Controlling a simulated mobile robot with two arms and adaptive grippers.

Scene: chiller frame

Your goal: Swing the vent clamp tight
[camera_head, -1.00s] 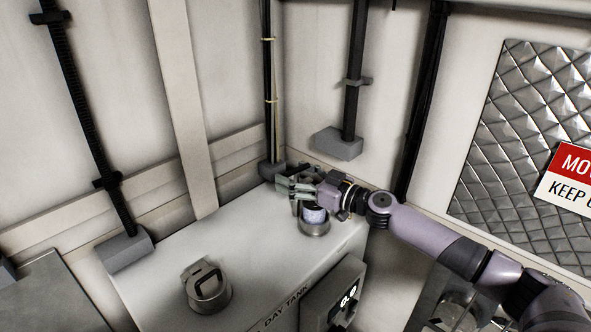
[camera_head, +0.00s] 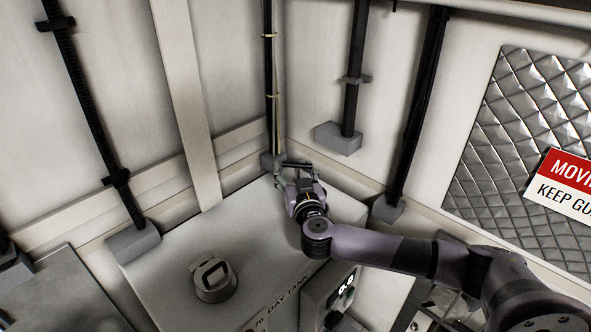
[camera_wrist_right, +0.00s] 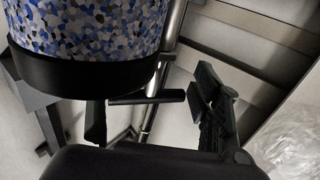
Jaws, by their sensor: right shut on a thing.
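My right gripper (camera_head: 297,170) is at the back corner of the day tank (camera_head: 165,255), its fingers pointing toward the wall corner. In the right wrist view its dark fingers (camera_wrist_right: 150,103) are on either side of a short black bar (camera_wrist_right: 147,98), seemingly the clamp's handle, and are shut on it. The bar also shows in the head view (camera_head: 295,164). A blue-white speckled cylinder with a black lower band (camera_wrist_right: 90,25) fills the upper left of the wrist view, close to the fingers. The clamp's body cannot be made out. My left gripper is out of view.
A round metal cap with a loop handle (camera_head: 213,281) stands on the tank top. A control box (camera_head: 330,297) is on the tank's front. Black pipes with grey blocks (camera_head: 338,138) run down the walls close behind. A quilted metal panel (camera_head: 500,130) is at right.

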